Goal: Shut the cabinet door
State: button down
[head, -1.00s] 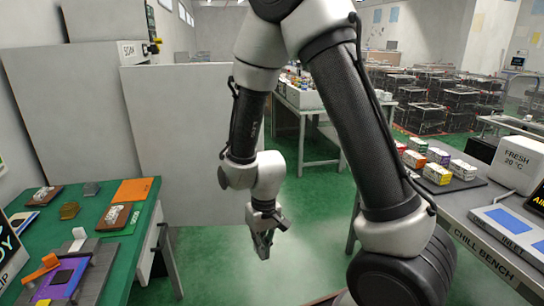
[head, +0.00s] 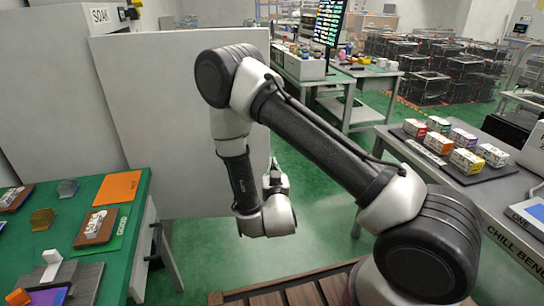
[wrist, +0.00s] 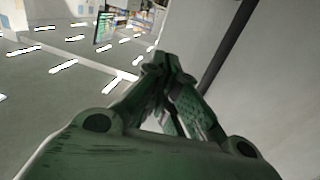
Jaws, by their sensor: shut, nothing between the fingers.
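A large plain light-grey panel (head: 185,120), which looks like the cabinet door, stands out into the room in the head view. It is beside the grey cabinet body (head: 50,105) marked SOAK, so it looks open. My gripper (head: 275,165) is at the panel's right edge, partly hidden behind my wrist; I cannot tell from here whether it touches. In the wrist view my gripper (wrist: 162,62) has its fingers together and empty. A pale surface with a dark slanting bar fills the right of that view, close beside the fingers.
A green-topped bench (head: 110,245) with small items stands at the left, near the panel's foot. A grey chill bench (head: 480,205) with several coloured boxes is at the right. Tables and dark racks stand farther back.

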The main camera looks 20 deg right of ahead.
aim_at(269, 144)
jog(key=w, duration=0.4)
jog(key=w+d, duration=0.1)
jog(key=w, duration=0.3)
jog(key=w+d, duration=0.1)
jog(key=w, duration=0.4)
jog(key=shift+d, duration=0.15)
jog(key=shift+w, duration=0.15)
